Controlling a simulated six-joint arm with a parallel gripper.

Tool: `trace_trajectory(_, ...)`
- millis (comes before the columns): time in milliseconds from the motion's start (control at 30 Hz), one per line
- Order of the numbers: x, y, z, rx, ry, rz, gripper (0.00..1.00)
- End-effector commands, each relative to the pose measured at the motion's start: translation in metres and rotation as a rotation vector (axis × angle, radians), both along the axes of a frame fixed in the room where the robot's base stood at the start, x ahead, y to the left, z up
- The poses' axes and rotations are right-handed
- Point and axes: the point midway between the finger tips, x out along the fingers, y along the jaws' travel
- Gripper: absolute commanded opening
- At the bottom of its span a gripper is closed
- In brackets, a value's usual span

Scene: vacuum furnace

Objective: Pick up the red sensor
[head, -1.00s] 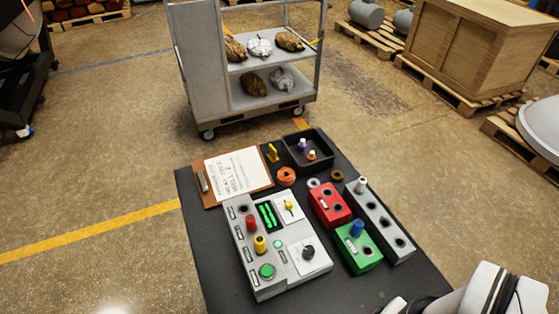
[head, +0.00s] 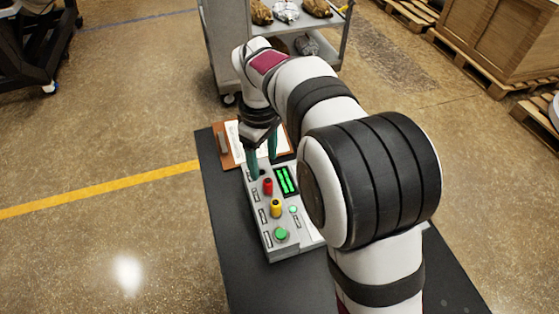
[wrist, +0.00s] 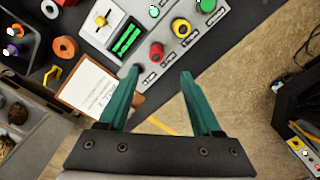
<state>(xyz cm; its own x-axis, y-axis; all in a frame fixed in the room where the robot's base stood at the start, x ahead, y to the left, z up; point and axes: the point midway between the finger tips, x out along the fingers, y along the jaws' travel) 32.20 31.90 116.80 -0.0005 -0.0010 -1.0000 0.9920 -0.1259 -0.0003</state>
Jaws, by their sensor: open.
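The red sensor (head: 268,186) stands upright in the grey control panel (head: 284,249), beside a yellow sensor (head: 276,208). In the wrist view the red sensor (wrist: 156,54) shows just beyond the gap between my fingertips. My gripper (head: 262,168) has long teal fingers and is open and empty. It points down over the far left end of the panel, close to the red sensor. In the wrist view my gripper (wrist: 160,72) has one fingertip on each side of the line to the sensor. The exact height above the panel is hard to tell.
A clipboard (head: 226,160) lies behind the panel on the dark table (head: 232,268). A green button (head: 281,234) and a lit screen (head: 287,180) are on the panel. An orange ring (wrist: 65,48) and a dark tray (wrist: 29,51) lie nearby. My arm hides the table's right side.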

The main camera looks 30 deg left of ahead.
Motion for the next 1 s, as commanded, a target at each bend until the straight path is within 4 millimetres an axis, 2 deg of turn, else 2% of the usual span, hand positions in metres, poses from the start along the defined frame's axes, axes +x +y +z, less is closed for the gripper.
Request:
trace_trajectory(100, 0.000, -0.001, -0.026, -0.002, 0.002, -0.001, 0.66)
trace_trajectory(267, 0.001, -0.002, -0.047, -0.001, 0.002, -0.004, 0.66)
trace_trajectory(433, 0.005, -0.004, -0.080, -0.001, 0.002, -0.004, 0.66)
trace_trajectory(533, 0.006, -0.004, -0.090, 0.000, 0.001, -0.004, 0.66)
trace_trajectory(733, 0.006, -0.004, -0.091, 0.002, -0.001, -0.004, 0.66)
trace_trajectory(1000, 0.006, -0.004, -0.090, 0.001, 0.000, -0.004, 0.17)
